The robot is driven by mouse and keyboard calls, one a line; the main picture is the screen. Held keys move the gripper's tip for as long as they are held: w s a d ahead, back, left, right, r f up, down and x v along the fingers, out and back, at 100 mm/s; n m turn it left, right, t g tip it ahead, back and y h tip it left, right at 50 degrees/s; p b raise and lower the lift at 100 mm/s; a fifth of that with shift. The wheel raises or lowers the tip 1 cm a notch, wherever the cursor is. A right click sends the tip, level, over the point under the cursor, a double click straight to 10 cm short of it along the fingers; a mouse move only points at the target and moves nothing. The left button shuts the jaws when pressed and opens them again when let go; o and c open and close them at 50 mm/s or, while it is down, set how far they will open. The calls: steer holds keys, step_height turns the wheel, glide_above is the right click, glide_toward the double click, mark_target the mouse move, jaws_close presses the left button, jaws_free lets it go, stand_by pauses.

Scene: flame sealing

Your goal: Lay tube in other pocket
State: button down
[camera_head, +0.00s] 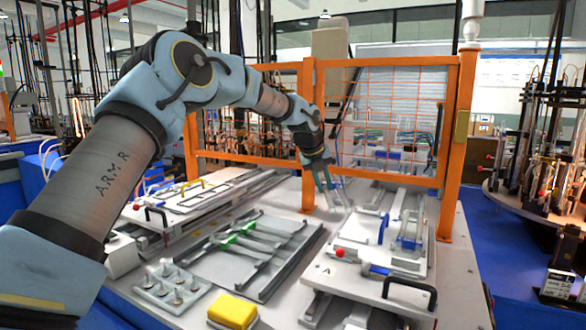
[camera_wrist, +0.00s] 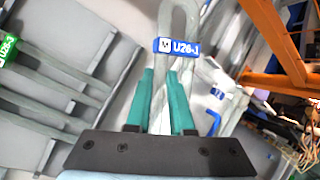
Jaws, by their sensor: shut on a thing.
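My gripper (camera_head: 331,190) is shut on a clear U-shaped glass tube with a blue label reading U26-1 (camera_wrist: 177,47). In the wrist view its teal fingers (camera_wrist: 161,76) close around the tube's legs, with the bend beyond the tips. In the head view the tube hangs tilted below the gripper, above the gap between the grey tray (camera_head: 288,262) and the fixture marked A (camera_head: 345,256). The tray holds glass tubes with green labels (camera_head: 238,234); they also show in the wrist view, with a green label (camera_wrist: 8,50) at the left edge.
The white fixture to the right has a red knob (camera_head: 340,253), a blue upright part (camera_head: 383,228) and a black handle (camera_head: 410,291). A yellow block (camera_head: 232,311) and a small rack (camera_head: 172,287) stand in front. An orange-framed mesh guard (camera_head: 449,150) rises behind.

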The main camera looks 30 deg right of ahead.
steer(key=s+d+r+m+g+p, duration=0.1)
steer(key=s+d+r+m+g, duration=0.15)
steer(key=s+m, duration=0.45)
steer(key=n+b, duration=0.2)
steer(key=b, duration=0.2)
glide_above(357, 222)
steer(key=a, duration=0.2)
steer(key=shift+f, duration=3.05)
steer(key=shift+f+b, duration=0.3)
steer(key=shift+f, duration=0.75)
steer(key=shift+w+f, duration=0.1)
steer(key=shift+f, duration=0.1)
steer(key=c, duration=0.7)
jaws_free()
steer(key=shift+a+r, duration=0.1)
steer(key=b+v, duration=0.3)
steer(key=v, duration=0.7)
steer(key=shift+a+r, duration=0.2)
steer(key=shift+a, duration=0.05)
